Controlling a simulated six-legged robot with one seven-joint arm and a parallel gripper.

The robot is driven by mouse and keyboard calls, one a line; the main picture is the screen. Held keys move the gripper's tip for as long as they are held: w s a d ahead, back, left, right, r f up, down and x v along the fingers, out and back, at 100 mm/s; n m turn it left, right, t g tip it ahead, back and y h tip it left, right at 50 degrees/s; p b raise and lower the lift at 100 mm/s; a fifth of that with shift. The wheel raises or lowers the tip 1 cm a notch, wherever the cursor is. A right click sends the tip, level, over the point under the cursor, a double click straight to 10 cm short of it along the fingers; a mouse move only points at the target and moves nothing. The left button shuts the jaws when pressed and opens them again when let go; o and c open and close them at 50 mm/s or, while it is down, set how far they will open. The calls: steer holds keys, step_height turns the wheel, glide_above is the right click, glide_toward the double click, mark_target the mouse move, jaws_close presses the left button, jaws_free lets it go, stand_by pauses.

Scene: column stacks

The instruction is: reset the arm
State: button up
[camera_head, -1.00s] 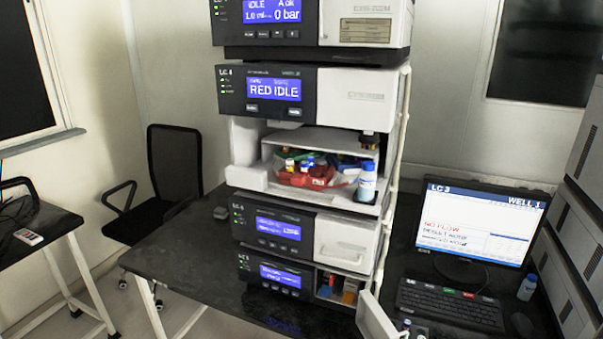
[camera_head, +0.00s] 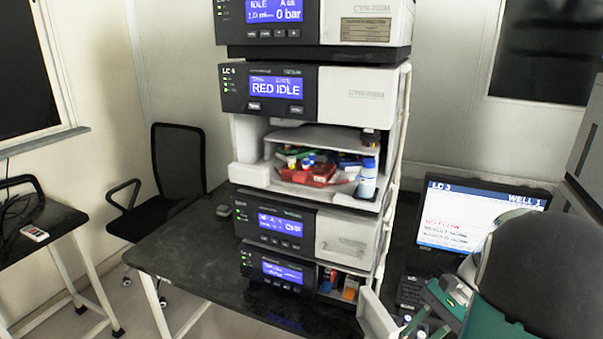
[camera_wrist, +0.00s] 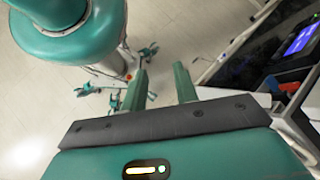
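My gripper (camera_wrist: 161,82) shows in the wrist view with its two green fingers apart and nothing seen between them. Beyond the fingers are pale floor and parts of my own legs. In the head view my arm (camera_head: 540,270) fills the lower right corner as a large dark rounded shape with green parts. It covers part of the monitor (camera_head: 480,215) and most of the keyboard (camera_head: 411,291). The fingertips cannot be clearly made out there.
A stack of instruments (camera_head: 315,90) stands on the black bench (camera_head: 190,255). Its open middle bay holds a red tray (camera_head: 308,174) and a blue-capped bottle (camera_head: 367,180). A small door (camera_head: 376,318) hangs open at the bottom. A chair (camera_head: 178,160) and a side table (camera_head: 45,222) stand at left.

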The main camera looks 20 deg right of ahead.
steer(key=a+r+n+t+h, duration=0.1)
steer(key=a+r+n+h, duration=0.2)
steer(key=a+n, duration=0.2)
steer(key=a+r+n+t+h, duration=0.2)
steer(key=a+r+n+h, duration=0.1)
steer(key=a, duration=0.7)
steer(key=a+r+n+t+h, duration=0.2)
steer(key=a+r+n+h, duration=0.1)
steer(key=a+n, duration=0.3)
steer(key=shift+s+a+r+n, duration=0.3)
steer(key=shift+a+r, duration=0.5)
steer(key=shift+a, duration=0.05)
steer(key=shift+s, duration=0.1)
